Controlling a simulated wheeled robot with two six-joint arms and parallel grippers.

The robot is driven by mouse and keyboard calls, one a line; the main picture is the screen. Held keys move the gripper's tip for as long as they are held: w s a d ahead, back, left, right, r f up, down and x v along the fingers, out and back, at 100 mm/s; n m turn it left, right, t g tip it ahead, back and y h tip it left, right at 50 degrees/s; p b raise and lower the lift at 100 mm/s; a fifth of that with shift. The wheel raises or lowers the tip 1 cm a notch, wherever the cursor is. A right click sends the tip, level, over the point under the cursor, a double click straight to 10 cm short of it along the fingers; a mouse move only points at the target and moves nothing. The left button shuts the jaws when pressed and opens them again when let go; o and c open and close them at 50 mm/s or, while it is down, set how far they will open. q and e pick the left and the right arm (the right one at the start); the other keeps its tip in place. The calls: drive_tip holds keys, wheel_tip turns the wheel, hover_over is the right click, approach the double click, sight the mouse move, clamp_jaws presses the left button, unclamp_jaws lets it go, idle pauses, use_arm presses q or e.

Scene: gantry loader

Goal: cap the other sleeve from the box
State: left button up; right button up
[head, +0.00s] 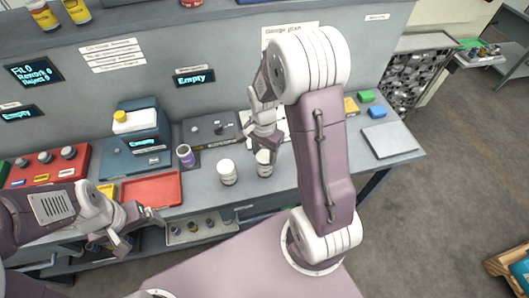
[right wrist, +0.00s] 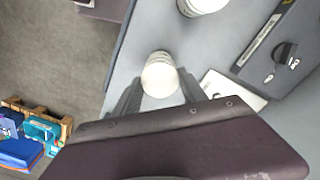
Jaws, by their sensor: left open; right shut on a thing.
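A white cylinder (head: 265,164) with a light top stands at the bench's front edge, with my right gripper (head: 264,148) just above and around it. In the right wrist view, its round white top (right wrist: 160,76) sits between the two fingers, and the gripper is shut on it. A second white cylinder (head: 228,172) stands upright to its left, apart from it; part of it shows in the right wrist view (right wrist: 203,4). I cannot tell which is a sleeve or whether either is capped. My left gripper (head: 142,229) is open and empty in front of the red tray (head: 152,190).
A shallow tray (head: 202,230) with several small dark pieces sits below the front edge. A wooden box (head: 510,266) with blue items is at far right.

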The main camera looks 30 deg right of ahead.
drive_tip(key=shift+f, duration=0.45)
drive_tip(key=shift+s, duration=0.2)
drive_tip(key=shift+f, duration=0.1)
drive_tip(key=o, duration=1.4)
drive_tip(key=shift+s, duration=0.1)
drive_tip(key=shift+a+f, duration=0.1)
drive_tip(key=r, duration=0.9)
drive_tip(key=shift+w+r, duration=0.2)
drive_tip(key=shift+w, duration=0.05)
drive_tip(key=shift+w, duration=0.1)
